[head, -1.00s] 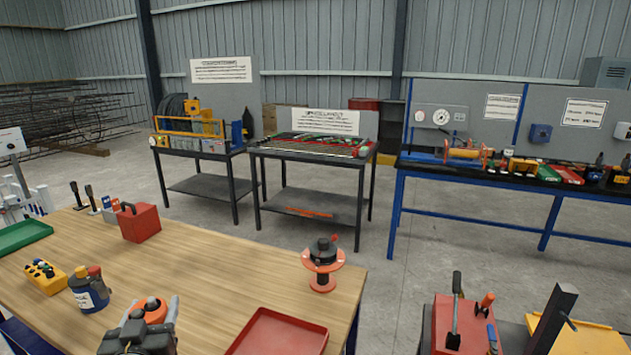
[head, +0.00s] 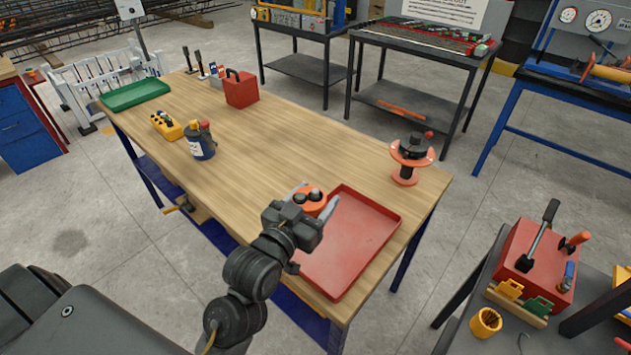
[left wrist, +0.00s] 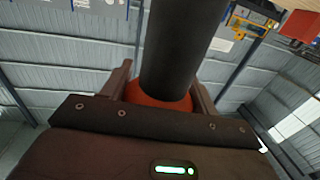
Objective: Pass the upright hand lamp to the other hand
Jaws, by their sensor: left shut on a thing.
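The hand lamp shows as an orange part (head: 311,206) with dark round pieces between the fingers of my left gripper (head: 314,199). In the left wrist view, a thick dark cylinder of the lamp (left wrist: 180,45) stands out from the orange part (left wrist: 158,97) between the two fingers. My left gripper is shut on the lamp, beside the left rim of the red tray in the picture. Its height above the table is hard to tell. Much of the lamp is hidden by the gripper. My right gripper is not in view.
The wooden table (head: 270,140) carries a red tray (head: 393,238), an orange reel (head: 408,160), a red box (head: 241,90), a dark blue canister (head: 201,146), a yellow block (head: 167,127) and a green tray (head: 135,94). The table's middle is clear.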

